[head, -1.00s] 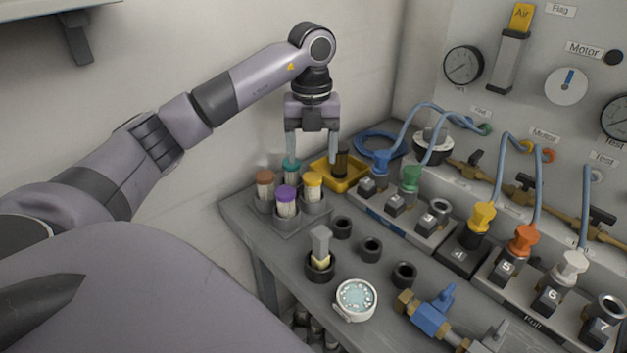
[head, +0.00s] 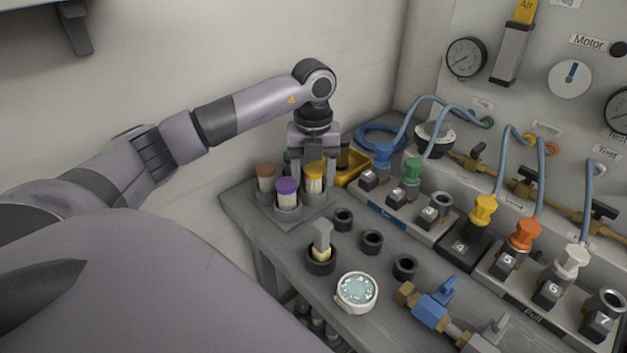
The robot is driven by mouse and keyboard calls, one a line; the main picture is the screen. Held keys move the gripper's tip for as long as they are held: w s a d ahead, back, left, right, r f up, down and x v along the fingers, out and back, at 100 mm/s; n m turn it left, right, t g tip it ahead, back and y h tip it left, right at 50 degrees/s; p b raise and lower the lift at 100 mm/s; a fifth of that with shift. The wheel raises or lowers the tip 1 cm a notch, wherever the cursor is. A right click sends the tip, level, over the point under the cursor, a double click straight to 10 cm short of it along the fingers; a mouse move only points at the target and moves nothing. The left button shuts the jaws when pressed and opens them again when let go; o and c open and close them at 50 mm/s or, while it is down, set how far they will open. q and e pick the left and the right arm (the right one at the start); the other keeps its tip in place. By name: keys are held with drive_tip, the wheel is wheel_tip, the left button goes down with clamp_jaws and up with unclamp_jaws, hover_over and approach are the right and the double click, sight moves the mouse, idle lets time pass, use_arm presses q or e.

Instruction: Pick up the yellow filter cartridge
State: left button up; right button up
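The yellow filter cartridge (head: 314,180) has a yellow cap and pale body. It stands upright in the grey rack (head: 291,222) at the table's back left corner. My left gripper (head: 314,172) points straight down over it, with one finger at each side of the cap. Whether the fingers touch the cap is too small to tell. The cartridge's lower end is hidden in its holder. My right gripper is not in view.
Purple-capped (head: 287,190) and brown-capped (head: 266,176) cartridges stand close left; a teal one is mostly hidden behind my gripper. Black rings, a capped holder (head: 321,253) and a round gauge (head: 357,291) stand in front.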

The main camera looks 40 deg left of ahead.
use_arm(q)
drive_tip(key=c, duration=0.8)
drive_tip(key=shift+r, duration=0.1)
